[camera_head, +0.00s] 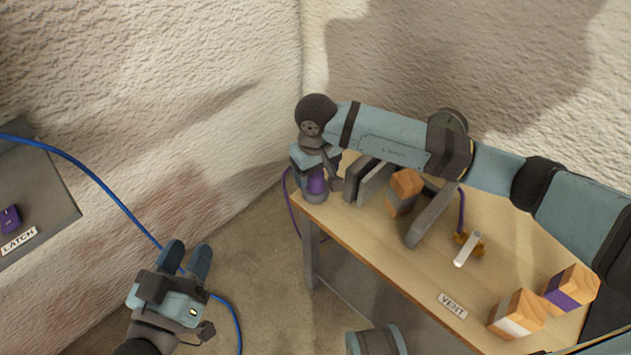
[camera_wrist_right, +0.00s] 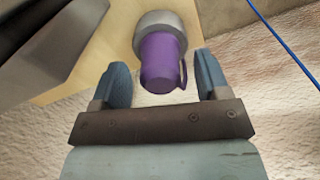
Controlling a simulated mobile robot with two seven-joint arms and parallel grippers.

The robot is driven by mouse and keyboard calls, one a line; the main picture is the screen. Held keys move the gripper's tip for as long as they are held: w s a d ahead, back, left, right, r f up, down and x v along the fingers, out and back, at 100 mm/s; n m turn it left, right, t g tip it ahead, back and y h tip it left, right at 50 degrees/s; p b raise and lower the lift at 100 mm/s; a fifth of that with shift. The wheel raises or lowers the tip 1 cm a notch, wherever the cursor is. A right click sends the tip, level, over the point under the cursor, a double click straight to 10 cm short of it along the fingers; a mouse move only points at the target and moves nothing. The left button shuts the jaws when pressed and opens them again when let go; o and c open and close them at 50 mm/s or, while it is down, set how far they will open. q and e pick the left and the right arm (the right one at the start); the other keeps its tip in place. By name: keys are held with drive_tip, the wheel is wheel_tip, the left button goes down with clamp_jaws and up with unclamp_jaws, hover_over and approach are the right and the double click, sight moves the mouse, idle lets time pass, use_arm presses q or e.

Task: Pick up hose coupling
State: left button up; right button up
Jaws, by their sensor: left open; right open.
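A purple cylinder with a grey collar, which I take to be the hose coupling (camera_wrist_right: 160,62), sits at the table's far left corner. It also shows below my right gripper in the head view (camera_head: 317,184). My right gripper (camera_wrist_right: 163,85) is open, with one finger on either side of the purple part; whether they touch it I cannot tell. A thin purple hose (camera_head: 286,184) hangs beside the coupling over the table edge. My left gripper (camera_head: 187,258) is open over the floor, and a blue cable (camera_head: 123,207) passes behind its fingers.
The wooden table (camera_head: 400,268) holds grey upright plates (camera_head: 430,216), a wooden block (camera_head: 406,184), a brass fitting with a white lever (camera_head: 467,247), a VENT label (camera_head: 453,306) and two striped blocks (camera_head: 516,314) (camera_head: 570,288). A grey LATCH surface (camera_head: 50,200) is at left.

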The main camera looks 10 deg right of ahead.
drive_tip(key=shift+f, duration=0.7)
use_arm(q)
drive_tip(key=shift+d+r+h, duration=0.1)
drive_tip(key=shift+r+h, duration=0.2)
drive_tip(key=shift+r, duration=0.45)
use_arm(e)
drive_tip(key=c, duration=1)
